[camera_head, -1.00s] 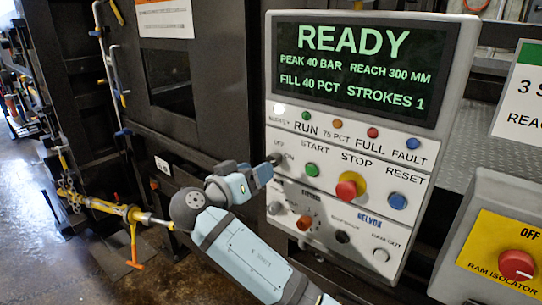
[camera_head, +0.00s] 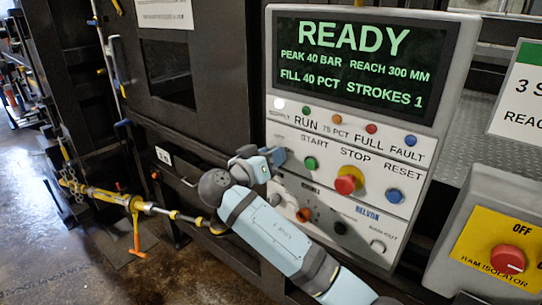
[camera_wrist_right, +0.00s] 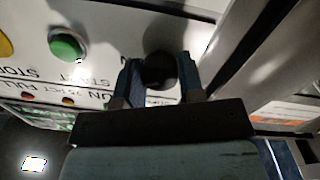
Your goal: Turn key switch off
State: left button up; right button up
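The control panel (camera_head: 350,150) stands in front of me with its screen reading READY. The key switch is at the left end of its START, STOP and RESET row, mostly hidden behind my right gripper (camera_head: 278,157) in the head view. In the right wrist view a dark round knob (camera_wrist_right: 160,70), which appears to be the key switch, sits between the two fingers of my right gripper (camera_wrist_right: 162,80). The fingers are apart, one on each side of it; contact is not clear. The knob's turn position is too dark to read. My left gripper is not in view.
The green START button (camera_head: 310,163), red STOP button (camera_head: 348,180) and blue RESET button (camera_head: 394,196) are right of my gripper. Smaller knobs lie below. A yellow bar (camera_head: 110,197) is at left.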

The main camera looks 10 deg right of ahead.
jog(key=shift+n, duration=0.4)
jog(key=shift+f+n+b, duration=0.1)
jog(key=shift+n+b, duration=0.25)
jog(key=shift+n, duration=0.15)
jog(key=n, duration=1)
jog(key=shift+n, duration=0.3)
jog(key=o, duration=0.9)
